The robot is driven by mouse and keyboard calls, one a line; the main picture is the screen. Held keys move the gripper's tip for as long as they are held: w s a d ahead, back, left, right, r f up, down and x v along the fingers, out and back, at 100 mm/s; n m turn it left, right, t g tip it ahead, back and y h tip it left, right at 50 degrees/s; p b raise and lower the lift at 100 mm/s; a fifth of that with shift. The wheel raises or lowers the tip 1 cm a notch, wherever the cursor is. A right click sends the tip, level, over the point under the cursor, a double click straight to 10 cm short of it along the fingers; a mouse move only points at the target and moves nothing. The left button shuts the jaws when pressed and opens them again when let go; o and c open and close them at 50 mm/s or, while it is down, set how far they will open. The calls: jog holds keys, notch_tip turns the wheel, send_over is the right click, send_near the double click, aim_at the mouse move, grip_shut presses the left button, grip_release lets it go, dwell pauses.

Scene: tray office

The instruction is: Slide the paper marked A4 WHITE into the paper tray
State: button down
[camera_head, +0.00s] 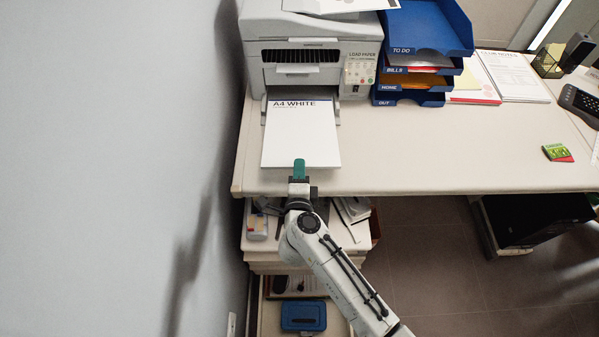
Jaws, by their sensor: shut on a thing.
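The paper marked A4 WHITE (300,140) is a white stack with a dark blue line at its far end. It lies flat in front of the printer (315,48), with its far end between the side guides of the paper tray (338,108). Most of the tray is hidden under the paper. My gripper (299,168) is at the near edge of the paper, with a green part over that edge. It is shut on the paper. The fingertips themselves are hard to make out from above.
Blue letter trays (420,45) stand right of the printer. Papers (500,76), a pen holder (547,62), a phone (580,100) and a small green-red packet (558,153) lie farther right. The wall (150,150) is close on the left. The desk (430,155) is clear in the middle.

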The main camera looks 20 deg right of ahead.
aim_at(299, 149)
jog(key=shift+w+f+b, duration=0.15)
jog(key=shift+f+b, duration=0.2)
jog(key=shift+f, duration=0.15)
jog(key=shift+w+d+r, duration=0.2)
jog(key=shift+w+d, duration=0.1)
jog(key=shift+w, duration=0.45)
jog(key=shift+x, duration=2.75)
jog(key=c, duration=1.2)
grip_release()
jog(key=shift+o, duration=0.4)
jog(key=shift+s, duration=0.1)
jog(key=shift+r+p, duration=0.15)
jog(key=shift+p, duration=0.75)
